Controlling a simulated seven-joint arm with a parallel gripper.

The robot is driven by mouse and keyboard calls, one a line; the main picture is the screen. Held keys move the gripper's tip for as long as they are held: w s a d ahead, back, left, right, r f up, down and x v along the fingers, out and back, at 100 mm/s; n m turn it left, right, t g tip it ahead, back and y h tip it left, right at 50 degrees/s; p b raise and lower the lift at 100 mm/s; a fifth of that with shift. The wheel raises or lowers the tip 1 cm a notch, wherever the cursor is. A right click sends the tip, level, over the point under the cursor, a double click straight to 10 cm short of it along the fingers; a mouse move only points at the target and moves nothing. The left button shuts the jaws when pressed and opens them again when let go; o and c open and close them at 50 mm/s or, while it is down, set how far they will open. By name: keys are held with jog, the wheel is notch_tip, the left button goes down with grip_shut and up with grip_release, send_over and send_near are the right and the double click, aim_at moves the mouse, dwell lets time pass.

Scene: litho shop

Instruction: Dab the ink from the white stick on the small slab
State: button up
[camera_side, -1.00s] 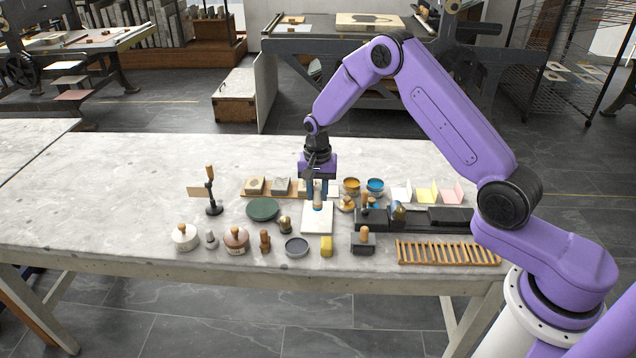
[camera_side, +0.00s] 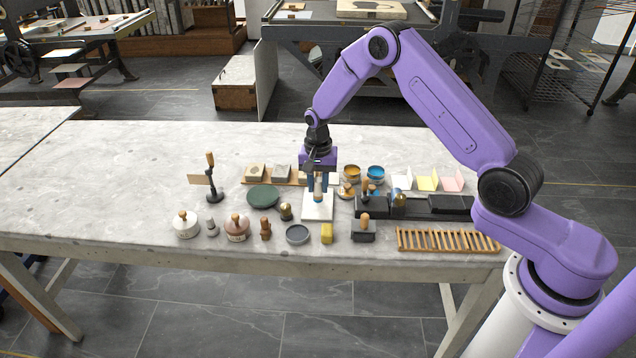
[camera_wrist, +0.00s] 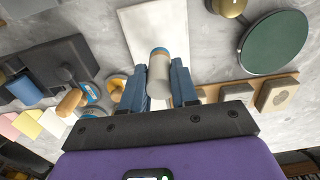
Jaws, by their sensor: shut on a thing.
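My gripper (camera_side: 318,190) points down over the small white slab (camera_side: 317,212), which lies flat on the table. It is shut on the white stick, a short pale cylinder (camera_wrist: 159,72) held between the two blue fingers in the wrist view. The stick stands about upright over the slab (camera_wrist: 150,22). I cannot tell whether its tip touches the slab. No separate ink mark shows on the visible part of the slab.
A dark green disc (camera_side: 263,196) and a small brass knob (camera_side: 286,211) lie left of the slab. An orange pot (camera_side: 352,173) and a blue pot (camera_side: 376,173) stand behind right.

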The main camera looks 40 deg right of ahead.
jog(key=shift+f, duration=0.6)
dwell(1.5)
jog(key=shift+r, duration=3.55)
